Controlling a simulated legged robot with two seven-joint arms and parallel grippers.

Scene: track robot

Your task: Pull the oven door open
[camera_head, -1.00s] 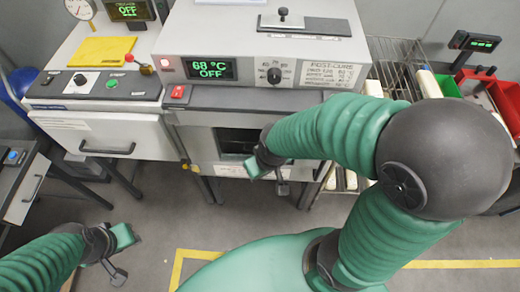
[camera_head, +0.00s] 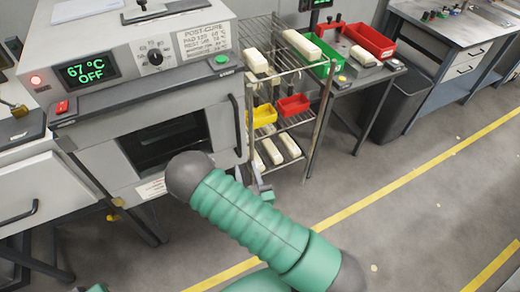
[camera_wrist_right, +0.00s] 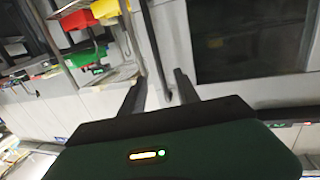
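The oven (camera_head: 140,45) stands at the left of the head view, its display reading 67 °C OFF. Its front door has a dark window (camera_head: 165,142) and an upright dark handle (camera_head: 238,125) along the right side. The door looks closed. My right gripper (camera_wrist_right: 160,78) is open in the right wrist view, with the handle bar (camera_wrist_right: 152,42) running between its fingers; contact cannot be told. The window (camera_wrist_right: 250,40) lies right of it there. In the head view my right forearm hides most of this gripper. Only a green sliver at the bottom left, probably my left gripper, shows.
A wire rack (camera_head: 290,115) with pale blocks and a yellow bin (camera_head: 264,117) and red bin (camera_head: 293,104) stands right of the oven. A side table (camera_head: 350,85) and dark waste bin (camera_head: 393,103) stand beyond. The floor at the right is clear, with yellow lines.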

